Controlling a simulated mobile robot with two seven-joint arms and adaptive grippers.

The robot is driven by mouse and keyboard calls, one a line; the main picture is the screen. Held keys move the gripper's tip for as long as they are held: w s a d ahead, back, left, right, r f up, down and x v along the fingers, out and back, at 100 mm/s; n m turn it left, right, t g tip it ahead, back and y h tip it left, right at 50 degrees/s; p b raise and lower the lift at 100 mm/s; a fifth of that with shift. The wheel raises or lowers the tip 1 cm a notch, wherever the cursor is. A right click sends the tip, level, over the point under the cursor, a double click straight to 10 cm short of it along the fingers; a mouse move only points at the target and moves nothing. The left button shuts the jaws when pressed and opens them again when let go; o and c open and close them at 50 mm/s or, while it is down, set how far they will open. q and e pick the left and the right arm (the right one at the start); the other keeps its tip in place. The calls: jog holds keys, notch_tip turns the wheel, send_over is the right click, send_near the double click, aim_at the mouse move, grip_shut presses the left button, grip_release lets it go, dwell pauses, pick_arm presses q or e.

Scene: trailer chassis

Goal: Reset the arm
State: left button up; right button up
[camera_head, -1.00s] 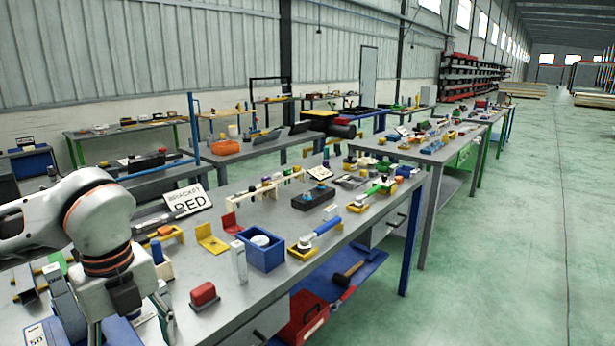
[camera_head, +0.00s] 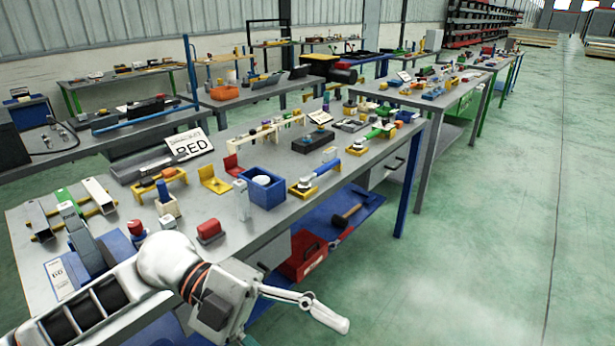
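My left arm comes in from the lower left as white links with dark bands and an orange ring. It reaches across the front edge of the nearest workbench (camera_head: 225,214). My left gripper (camera_head: 290,328) is at the bottom middle, in front of the bench and above the floor. One finger points out to the right; the other is partly cut off by the lower picture edge. The fingers look spread, with nothing between them. My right gripper is not in view.
Near the arm on the bench are a red block (camera_head: 209,231), a blue box (camera_head: 262,188) and a white upright block (camera_head: 241,200). A red toolbox (camera_head: 303,256) and hammer (camera_head: 347,215) lie on the lower shelf. Green floor (camera_head: 480,250) at right is clear.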

pick_arm(q)
jog(key=w+r+n+t+h, duration=0.4)
jog(key=w+n+t+h, duration=0.4)
jog(key=t+h, duration=0.1)
jog(key=w+a+f+n+t+y, duration=0.4)
jog(key=f+n+t+y, duration=0.1)
jog(key=f+n+t, duration=0.25)
jog(key=w+a+f+n+t+y, duration=0.5)
jog(key=f+n+t+y, duration=0.1)
jog(key=n+t, duration=0.15)
jog(key=s+a+f+n+g+y, duration=0.2)
jog(key=s+a+f+y, duration=0.1)
jog(key=f, duration=0.6)
jog(key=s+a+f+n+g+y, duration=0.2)
jog(key=s+a+f, duration=0.3)
jog(key=f, duration=0.5)
jog(key=s+a+f+n+g+y, duration=0.2)
jog(key=s+f, duration=0.4)
jog(key=f, duration=0.3)
jog(key=shift+a+f+n+g+y, duration=0.15)
jog(key=shift+a+n+g+y, duration=0.25)
jog(key=shift+a+y, duration=0.65)
